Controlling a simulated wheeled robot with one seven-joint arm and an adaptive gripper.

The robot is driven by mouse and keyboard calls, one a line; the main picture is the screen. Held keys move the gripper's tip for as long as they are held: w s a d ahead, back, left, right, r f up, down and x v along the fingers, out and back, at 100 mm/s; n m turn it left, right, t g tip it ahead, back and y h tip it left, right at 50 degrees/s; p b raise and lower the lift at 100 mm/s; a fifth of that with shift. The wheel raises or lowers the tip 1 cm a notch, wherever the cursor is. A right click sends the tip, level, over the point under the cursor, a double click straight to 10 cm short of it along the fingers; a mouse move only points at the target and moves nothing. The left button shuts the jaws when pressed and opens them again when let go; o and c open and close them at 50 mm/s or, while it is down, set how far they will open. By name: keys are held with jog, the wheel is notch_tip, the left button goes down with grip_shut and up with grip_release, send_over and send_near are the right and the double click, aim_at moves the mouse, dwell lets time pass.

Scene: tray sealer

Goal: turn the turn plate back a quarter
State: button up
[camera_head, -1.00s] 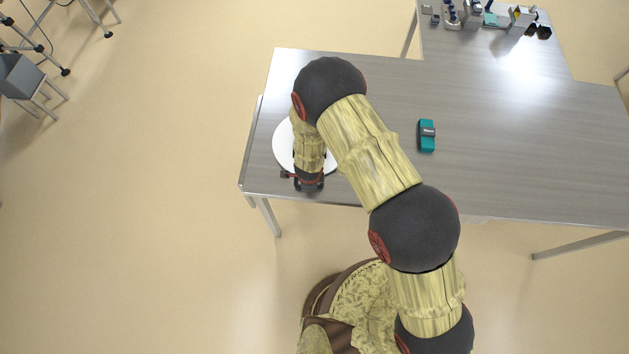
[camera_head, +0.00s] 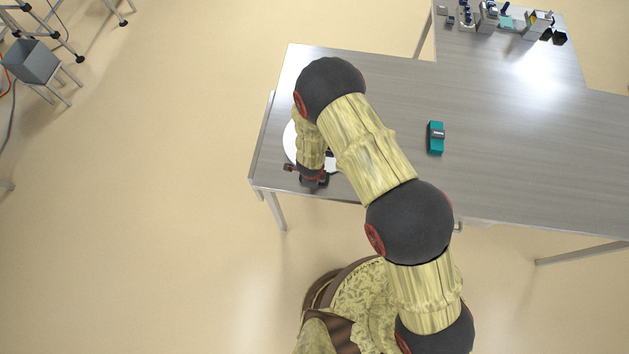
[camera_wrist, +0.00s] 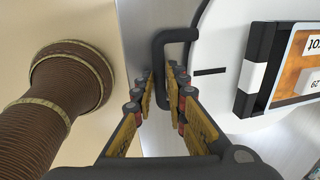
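The turn plate (camera_head: 291,144) is a round white disc near the left end of the table, largely hidden under my arm in the head view. In the wrist view the plate (camera_wrist: 207,100) fills the right side, with a short black mark near its rim. A dark bent handle (camera_wrist: 178,35) sticks out at its edge. My gripper (camera_wrist: 160,88) has its fingers on both sides of this handle, close against it, and looks shut on it. In the head view my gripper (camera_head: 313,179) is at the plate's near edge; its fingertips are hard to make out.
A dark-framed tray with an orange, labelled face (camera_wrist: 300,70) lies on the plate. A teal device (camera_head: 436,138) stands on the table (camera_head: 500,150) to the right, with clear surface around it. Small equipment (camera_head: 490,18) stands at the back right. A grey bin (camera_head: 33,62) is far left.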

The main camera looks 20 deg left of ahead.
jog(key=shift+o, duration=1.9)
jog(key=shift+r, duration=0.1)
notch_tip(320, 180, up, 12)
jog(key=s, duration=0.2)
jog(key=shift+s+f, duration=0.2)
jog(key=shift+f, duration=0.05)
jog(key=shift+d, duration=0.1)
